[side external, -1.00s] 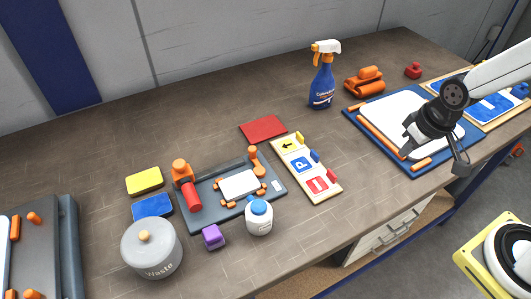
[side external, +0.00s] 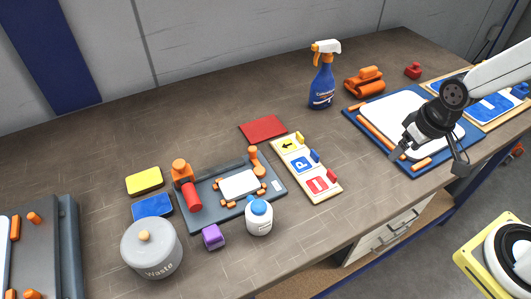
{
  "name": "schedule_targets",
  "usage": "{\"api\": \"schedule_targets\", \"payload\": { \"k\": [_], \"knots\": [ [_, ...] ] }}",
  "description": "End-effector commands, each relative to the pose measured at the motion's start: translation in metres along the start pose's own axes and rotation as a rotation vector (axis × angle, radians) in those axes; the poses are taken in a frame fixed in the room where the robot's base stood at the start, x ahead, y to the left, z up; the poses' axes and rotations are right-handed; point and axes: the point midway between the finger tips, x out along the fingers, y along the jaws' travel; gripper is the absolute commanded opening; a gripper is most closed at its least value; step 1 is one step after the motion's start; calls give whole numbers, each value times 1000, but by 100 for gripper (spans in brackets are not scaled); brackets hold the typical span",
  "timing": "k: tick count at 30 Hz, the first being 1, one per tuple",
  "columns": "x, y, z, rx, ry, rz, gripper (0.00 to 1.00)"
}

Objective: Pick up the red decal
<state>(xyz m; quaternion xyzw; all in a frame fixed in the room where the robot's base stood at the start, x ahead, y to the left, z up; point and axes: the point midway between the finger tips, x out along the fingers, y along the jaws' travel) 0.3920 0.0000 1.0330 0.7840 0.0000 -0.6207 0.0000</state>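The red decal (side external: 317,184) is a small red piece with a white mark. It lies at the near end of a pale board (side external: 327,197), below a blue decal with a P (side external: 303,164) and a yellow decal with an arrow (side external: 287,146). My gripper (side external: 428,164) is at the right, above the blue-framed white panel, well to the right of the red decal. Its fingers are spread apart with nothing seen between them.
A red cloth-like sheet (side external: 263,128) lies behind the board. A white bottle with a blue cap (side external: 259,217) and a grey fixture (side external: 222,210) stand to its left. A spray bottle (side external: 322,80) stands at the back. Bare bench lies between the board and the blue-framed panel (side external: 378,142).

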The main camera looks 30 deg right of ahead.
Motion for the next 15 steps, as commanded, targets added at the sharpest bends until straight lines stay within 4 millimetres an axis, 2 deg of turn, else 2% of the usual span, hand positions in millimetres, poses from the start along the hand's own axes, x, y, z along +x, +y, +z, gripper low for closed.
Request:
{"api": "schedule_targets", "payload": {
  "k": [10,15],
  "knots": [
    [0,0,0,9,-2,-1,91],
    [4,-3,-5,106,-24,-15,91]
  ]
}}
